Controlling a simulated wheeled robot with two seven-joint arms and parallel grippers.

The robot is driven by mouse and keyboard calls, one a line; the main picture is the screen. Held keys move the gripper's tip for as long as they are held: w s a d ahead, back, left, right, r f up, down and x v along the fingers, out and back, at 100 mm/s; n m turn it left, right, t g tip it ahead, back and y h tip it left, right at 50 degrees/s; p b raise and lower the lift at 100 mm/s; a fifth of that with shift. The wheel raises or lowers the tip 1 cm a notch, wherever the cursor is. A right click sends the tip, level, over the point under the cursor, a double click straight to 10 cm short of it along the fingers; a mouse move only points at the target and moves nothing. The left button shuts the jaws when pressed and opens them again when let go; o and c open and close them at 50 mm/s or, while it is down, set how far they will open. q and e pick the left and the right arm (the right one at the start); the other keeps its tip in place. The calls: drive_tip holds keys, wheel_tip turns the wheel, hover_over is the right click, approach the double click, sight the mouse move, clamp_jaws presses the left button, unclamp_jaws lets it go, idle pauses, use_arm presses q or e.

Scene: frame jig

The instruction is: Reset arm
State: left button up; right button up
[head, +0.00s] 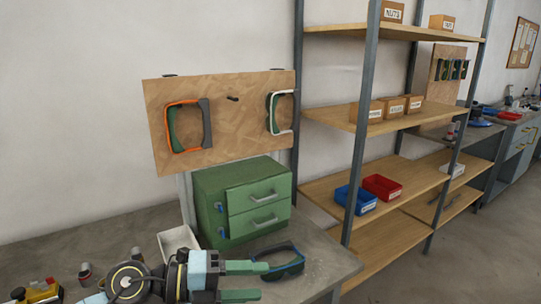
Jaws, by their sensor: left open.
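My left gripper (261,281) is at the bottom of the head view, low over the grey bench (325,268). Its two green fingers point right and are apart, with nothing seen between them. A blue and dark frame (292,268) lies on the bench just beyond the fingertips. The upper finger overlaps its left edge in the picture; I cannot tell whether they touch. An orange and grey frame (205,127) and a white and green frame (291,114) hang on the wooden board (235,150). My right gripper is out of view.
A green drawer cabinet (214,189) stands behind the gripper, with a white bin (176,243) left of it. Small items (40,290) clutter the bench's left front. A metal-post shelf (359,140) with red (382,187) and blue (357,202) bins stands at right.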

use_arm(q)
wheel_tip(320, 180, up, 6)
drive_tip(key=f+n+t+h, duration=0.1)
drive_tip(key=n+t+h, duration=0.2)
drive_tip(key=n+t, duration=0.25)
drive_tip(key=w+a+r+n+t+y, duration=0.1)
drive_tip(key=w+a+n+t+y, duration=0.2)
drive_tip(key=a+n+t+y, duration=0.7)
drive_tip(key=s+a+f+n+g+y, duration=0.25)
drive_tip(key=a+f+n+y, duration=0.2)
drive_tip(key=f+n, duration=0.25)
drive_tip(key=s+a+f+n+g+y, duration=0.25)
drive_tip(key=a+f+n+y, duration=0.2)
drive_tip(key=f+n, duration=0.3)
drive_tip(key=s+d+f+n+g, duration=0.1)
drive_tip(key=s+f+g, duration=0.45)
drive_tip(key=s, duration=0.45)
drive_tip(key=s+f+n+g, duration=0.1)
drive_tip(key=s+f+g, duration=0.5)
drive_tip(key=s, duration=0.4)
wheel_tip(320, 180, down, 24)
drive_tip(key=s, duration=0.1)
drive_tip(key=s+a+f+g, duration=0.1)
drive_tip(key=s+a+f, duration=0.2)
drive_tip(key=s+f, duration=1.2)
drive_tip(key=shift+s+f, duration=0.25)
drive_tip(key=shift+s, duration=0.75)
